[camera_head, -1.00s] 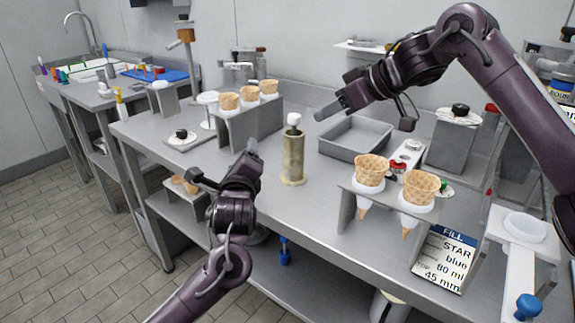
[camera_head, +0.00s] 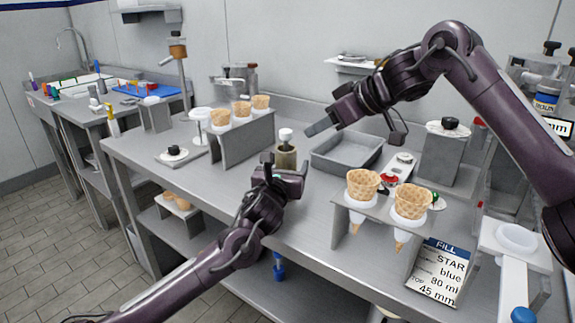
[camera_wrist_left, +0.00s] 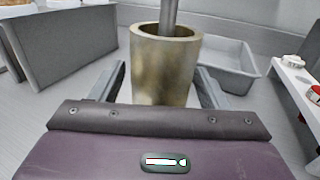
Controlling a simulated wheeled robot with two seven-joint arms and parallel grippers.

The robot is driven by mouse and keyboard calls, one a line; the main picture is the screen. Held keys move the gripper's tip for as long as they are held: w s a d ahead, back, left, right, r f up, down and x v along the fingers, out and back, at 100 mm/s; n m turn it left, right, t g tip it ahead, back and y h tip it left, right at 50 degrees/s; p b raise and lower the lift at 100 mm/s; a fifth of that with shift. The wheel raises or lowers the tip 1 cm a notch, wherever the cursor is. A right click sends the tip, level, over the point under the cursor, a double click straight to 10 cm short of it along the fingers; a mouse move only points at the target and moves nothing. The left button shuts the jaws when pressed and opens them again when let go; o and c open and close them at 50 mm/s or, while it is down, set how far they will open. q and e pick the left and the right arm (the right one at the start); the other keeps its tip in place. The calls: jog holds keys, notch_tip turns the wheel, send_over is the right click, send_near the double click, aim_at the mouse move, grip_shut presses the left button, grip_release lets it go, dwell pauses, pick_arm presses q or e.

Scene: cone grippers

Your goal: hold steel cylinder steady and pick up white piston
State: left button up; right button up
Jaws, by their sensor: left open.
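The steel cylinder (camera_head: 286,157) stands upright on the table, with the white piston (camera_head: 286,135) sticking out of its top. In the left wrist view the cylinder (camera_wrist_left: 165,62) stands between my open left fingers, with the piston's grey rod (camera_wrist_left: 169,16) rising from its mouth. My left gripper (camera_head: 281,163) is at the cylinder and hides its lower part in the head view. I cannot tell whether the fingers touch it. My right gripper (camera_head: 318,128) is to the right of the piston, apart from it. I cannot tell whether its jaws are open or shut.
A grey tray (camera_head: 347,166) lies right of the cylinder. A stand with cones (camera_head: 241,137) is to the left. Another cone holder (camera_head: 384,208) is front right, beside the FILL sign (camera_head: 438,272). A scale-like plate (camera_head: 181,156) sits at the left.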

pick_arm(q)
jog(key=shift+w+d, duration=0.15)
jog(key=shift+w, duration=0.3)
